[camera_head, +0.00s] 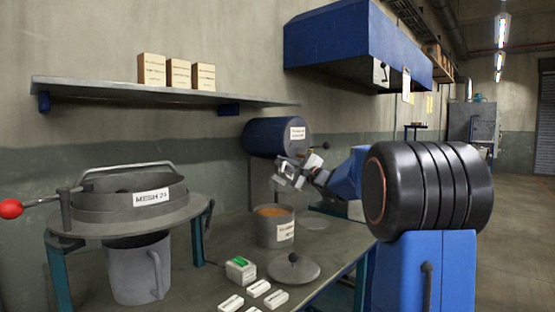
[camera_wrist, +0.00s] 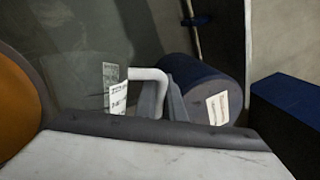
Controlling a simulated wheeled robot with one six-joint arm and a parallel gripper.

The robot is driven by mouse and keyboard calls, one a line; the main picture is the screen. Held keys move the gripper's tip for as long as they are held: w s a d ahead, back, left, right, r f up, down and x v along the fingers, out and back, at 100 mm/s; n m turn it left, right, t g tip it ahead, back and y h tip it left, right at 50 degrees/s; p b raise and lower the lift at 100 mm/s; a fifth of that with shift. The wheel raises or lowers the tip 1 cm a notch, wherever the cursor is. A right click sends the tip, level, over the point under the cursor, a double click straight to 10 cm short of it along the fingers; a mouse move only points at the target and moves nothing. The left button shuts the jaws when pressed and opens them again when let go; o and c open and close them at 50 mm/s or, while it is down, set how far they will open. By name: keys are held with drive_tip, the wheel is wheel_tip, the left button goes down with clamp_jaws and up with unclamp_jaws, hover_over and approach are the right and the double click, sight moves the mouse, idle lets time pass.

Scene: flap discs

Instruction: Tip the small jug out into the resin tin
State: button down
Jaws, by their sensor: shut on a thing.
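The resin tin (camera_head: 262,235) stands on the bench, a grey open tin with a white label and orange-brown contents. Its orange inside also shows at the left edge of the wrist view (camera_wrist: 14,105). My gripper (camera_head: 299,174) is shut on the small jug (camera_head: 285,168), above the tin and slightly to its right. In the wrist view the jug's pale handle (camera_wrist: 150,74) is at the dark fingers, with a white label beside it. The jug is small and partly hidden by the gripper, so its exact tilt and contents cannot be told.
A blue drum (camera_head: 268,137) lies close behind the gripper. A lid with a knob (camera_head: 293,270), a green-and-white box (camera_head: 240,269) and several small white blocks are in front of the tin. A sieve stand (camera_head: 120,210) over a large grey jug (camera_head: 138,270) is at left.

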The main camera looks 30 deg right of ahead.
wheel_tip(320, 180, down, 8)
drive_tip(key=d+m+g+h, duration=0.1)
drive_tip(key=d+m+h, duration=0.1)
drive_tip(key=m, duration=1.1)
drive_tip(key=shift+w+d+m+g+h, duration=0.15)
drive_tip(key=shift+w+m+g+h, duration=0.15)
drive_tip(key=shift+w+h, duration=0.1)
